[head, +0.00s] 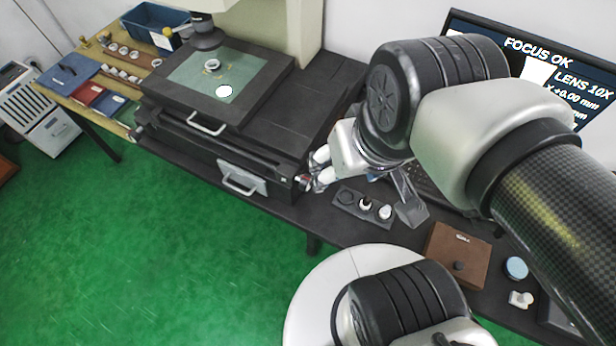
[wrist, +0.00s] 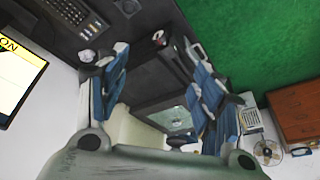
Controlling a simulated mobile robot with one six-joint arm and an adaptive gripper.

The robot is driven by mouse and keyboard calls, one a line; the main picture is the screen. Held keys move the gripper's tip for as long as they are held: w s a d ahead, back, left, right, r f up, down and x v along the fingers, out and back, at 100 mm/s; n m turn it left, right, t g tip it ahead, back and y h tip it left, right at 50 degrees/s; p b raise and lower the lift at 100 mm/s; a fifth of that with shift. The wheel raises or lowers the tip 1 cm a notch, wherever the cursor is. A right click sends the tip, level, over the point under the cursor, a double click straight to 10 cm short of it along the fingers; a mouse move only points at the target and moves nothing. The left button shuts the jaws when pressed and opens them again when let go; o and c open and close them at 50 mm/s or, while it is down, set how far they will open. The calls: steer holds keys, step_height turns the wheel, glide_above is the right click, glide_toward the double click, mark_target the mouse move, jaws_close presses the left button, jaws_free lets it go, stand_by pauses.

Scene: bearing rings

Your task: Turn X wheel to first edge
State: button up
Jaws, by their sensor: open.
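The measuring machine (head: 172,132) has a dark body with a glass stage (head: 240,70) on top. A small ring (head: 212,64) lies on the glass beside a bright spot. A small knob with a reddish mark, seemingly the X wheel (head: 302,182), sits at the body's right front corner. In the wrist view a small pale and red round part, likely this wheel (wrist: 158,38), appears between the fingertips. My gripper (head: 321,168) is open at that corner, its fingertips close to the wheel. I cannot tell whether they touch it. The screen (head: 535,48) shows "FOCUS OK", "LENS 10X" and "X +0.00 mm".
A black control panel (head: 345,210) with several knobs lies below my gripper. A brown box (head: 455,268) and a light blue round item (head: 516,268) are at the right. A wooden table (head: 85,80) with rings, coloured mats and a blue bin (head: 150,30) stands left. Green floor is clear.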

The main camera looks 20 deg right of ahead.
steer(key=w+d+f+m+g+y, duration=0.3)
steer(key=f+m+y, duration=0.2)
steer(key=f+m, duration=0.2)
steer(key=w+d+f+m+g+y, duration=0.2)
steer(key=f+m+y, duration=0.2)
steer(key=f+m, duration=0.35)
steer(key=m+t+y, duration=0.4)
steer(key=m+t, duration=1)
steer(key=m, duration=0.5)
glide_toward(307, 183)
steer(key=shift+n, duration=0.25)
steer(key=x, duration=0.3)
steer(key=f+x, duration=0.1)
steer(key=x, duration=0.3)
steer(key=f+b+x, duration=0.1)
steer(key=x, duration=0.2)
steer(key=shift+w+d+f, duration=0.1)
steer(key=shift+w+d, duration=0.05)
steer(key=shift+w, duration=0.4)
steer(key=shift+c, duration=0.5)
steer(key=c, duration=0.9)
steer(key=shift+c, duration=0.4)
